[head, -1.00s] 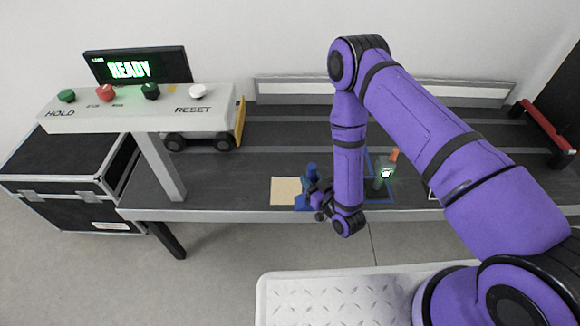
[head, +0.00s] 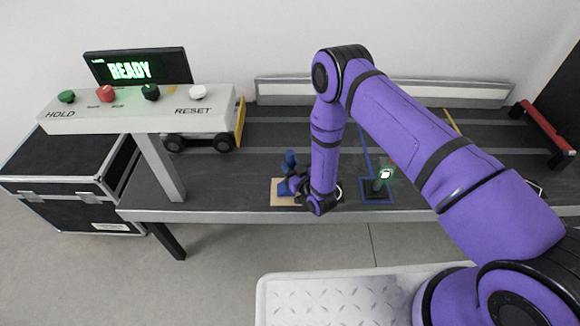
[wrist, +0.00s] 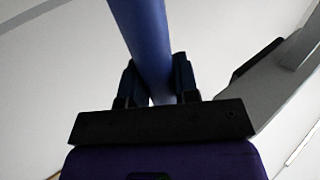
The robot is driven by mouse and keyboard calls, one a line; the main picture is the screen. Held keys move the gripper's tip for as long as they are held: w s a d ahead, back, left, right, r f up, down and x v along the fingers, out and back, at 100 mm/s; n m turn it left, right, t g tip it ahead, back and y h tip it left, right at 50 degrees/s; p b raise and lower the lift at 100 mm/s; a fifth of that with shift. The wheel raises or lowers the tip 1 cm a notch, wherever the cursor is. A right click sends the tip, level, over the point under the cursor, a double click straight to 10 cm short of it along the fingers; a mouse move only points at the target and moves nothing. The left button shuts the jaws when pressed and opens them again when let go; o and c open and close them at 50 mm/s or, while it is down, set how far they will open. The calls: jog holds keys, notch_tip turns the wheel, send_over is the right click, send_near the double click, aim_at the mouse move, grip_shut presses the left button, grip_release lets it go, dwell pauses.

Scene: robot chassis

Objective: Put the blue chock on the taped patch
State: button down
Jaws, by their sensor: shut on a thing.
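The blue chock (head: 290,158) is in my gripper (head: 299,185), at the tan square patch (head: 279,199) near the front edge of the dark bench. In the wrist view its round blue handle (wrist: 146,40) stands between the two dark fingers of my gripper (wrist: 158,82), which are shut on it. Whether the chock's base touches the tan patch I cannot tell. To the right, a blue tape outline (head: 377,201) surrounds a dark area with a post bearing a lit green-white sign.
A console (head: 140,110) with several coloured buttons and a READY screen (head: 137,67) stands at the left. A wheeled cart (head: 197,139) is behind its leg. The bench (head: 235,180) is clear left of the patch.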

jog(key=shift+f, duration=0.25)
jog(key=c, duration=0.9)
grip_release()
jog(key=shift+f, duration=0.15)
jog(key=shift+o, duration=0.2)
jog(key=v, duration=1.2)
